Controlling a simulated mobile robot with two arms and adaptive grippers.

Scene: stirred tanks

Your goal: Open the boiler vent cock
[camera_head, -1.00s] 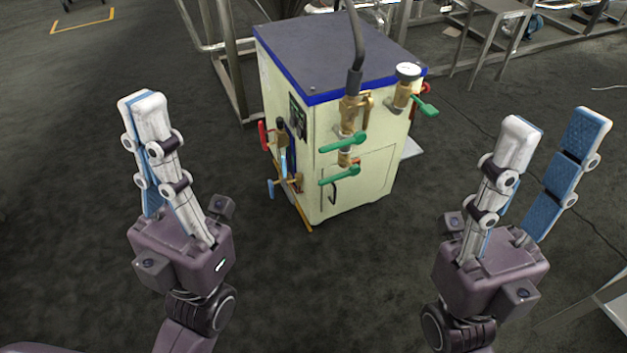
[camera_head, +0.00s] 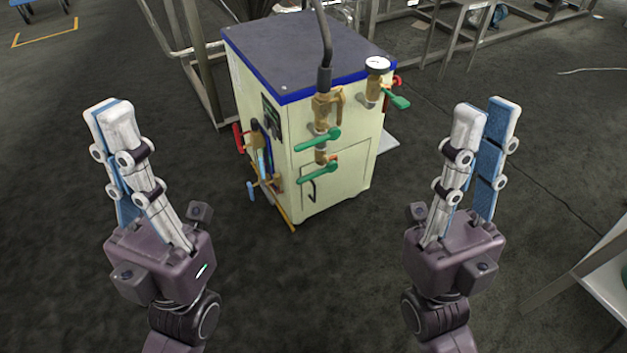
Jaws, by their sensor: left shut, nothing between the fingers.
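The boiler (camera_head: 337,178) is a cream cabinet with a dark, blue-edged top, standing on the floor ahead, beyond both grippers. Its front has two brass valves with green levers, an upper lever (camera_head: 317,140) and a lower lever (camera_head: 317,172). A third green lever (camera_head: 397,99) sits by the gauge at the upper right, with a red handle behind it. The left side has a red handle (camera_head: 239,138) and a blue handle (camera_head: 251,190). I cannot tell which is the vent cock. My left gripper (camera_head: 110,110) is shut and empty; my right gripper (camera_head: 486,115) is open and empty. Neither touches the boiler.
A black hose (camera_head: 325,50) rises from the front valve. Metal frames (camera_head: 200,60) stand behind the boiler. A light-topped table edge (camera_head: 605,275) is at the lower right. The dark floor (camera_head: 300,290) between the grippers and boiler is clear.

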